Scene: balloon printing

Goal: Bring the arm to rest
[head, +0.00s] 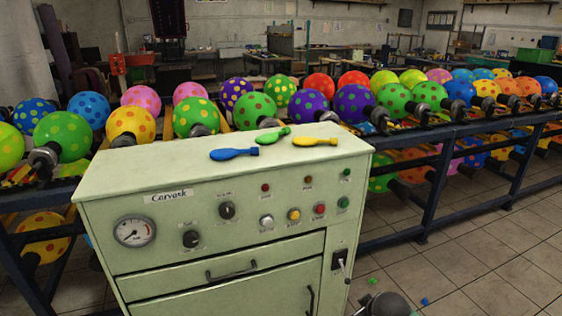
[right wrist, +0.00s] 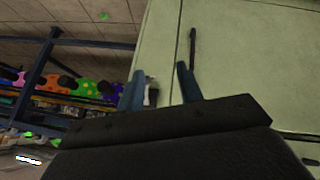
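The pale green control cabinet (head: 215,255) stands in front of me, with a gauge (head: 134,231), knobs and coloured buttons on its sloped panel. Three flat balloons lie on its top: blue (head: 234,154), green (head: 273,136) and yellow (head: 315,142). A lever switch (head: 342,262) is on the front's lower right. In the right wrist view my right gripper (right wrist: 161,86) has its two fingers spread with nothing visibly held. It faces the cabinet front; its exact distance from the lever is unclear. My left gripper is not in view.
Dark blue racks (head: 432,195) with many dotted balloons run behind and beside the cabinet. Tiled floor (head: 480,260) is open at the right, with small green and blue scraps on it. A black door handle (right wrist: 193,47) shows in the wrist view.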

